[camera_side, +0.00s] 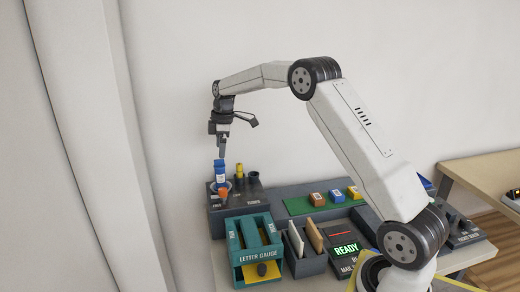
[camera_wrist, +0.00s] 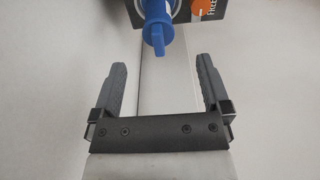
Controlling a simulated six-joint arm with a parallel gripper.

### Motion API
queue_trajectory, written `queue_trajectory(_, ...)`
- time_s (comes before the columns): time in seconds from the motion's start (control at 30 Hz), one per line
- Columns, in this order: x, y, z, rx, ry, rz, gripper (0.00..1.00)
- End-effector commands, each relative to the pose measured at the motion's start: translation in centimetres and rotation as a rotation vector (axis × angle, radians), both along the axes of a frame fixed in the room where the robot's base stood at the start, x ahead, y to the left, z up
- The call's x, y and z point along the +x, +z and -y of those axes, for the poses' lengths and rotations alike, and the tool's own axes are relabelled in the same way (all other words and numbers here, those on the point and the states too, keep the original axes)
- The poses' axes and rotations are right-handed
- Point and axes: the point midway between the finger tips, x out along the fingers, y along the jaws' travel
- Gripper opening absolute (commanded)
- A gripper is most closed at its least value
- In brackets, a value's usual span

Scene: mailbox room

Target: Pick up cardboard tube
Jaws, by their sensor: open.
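My gripper (camera_side: 222,152) is open and points down above a dark holder (camera_side: 213,203) at the left end of the bench. In the wrist view both fingers of my gripper (camera_wrist: 159,75) stand wide apart with nothing between them. A blue tube-shaped item (camera_side: 220,173) stands upright in the holder just below my fingertips. It also shows in the wrist view (camera_wrist: 158,32), beyond the fingers at the top. I cannot tell from the pictures which of these is cardboard.
A teal letter gauge (camera_side: 256,243), a dark box with upright envelopes (camera_side: 303,245) and a green mat (camera_side: 297,207) with small blocks stand on the bench. The wall is behind.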

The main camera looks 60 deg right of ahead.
Motion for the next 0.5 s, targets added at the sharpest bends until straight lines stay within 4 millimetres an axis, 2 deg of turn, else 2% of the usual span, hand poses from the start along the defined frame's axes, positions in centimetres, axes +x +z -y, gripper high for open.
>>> queue_trajectory(0.2, 0.1, -0.2, 0.1, 0.0, 0.003, 0.0, 0.98)
queue_trajectory(0.5, 0.2, -2.4, -0.1, 0.001, 0.002, -0.001, 0.98)
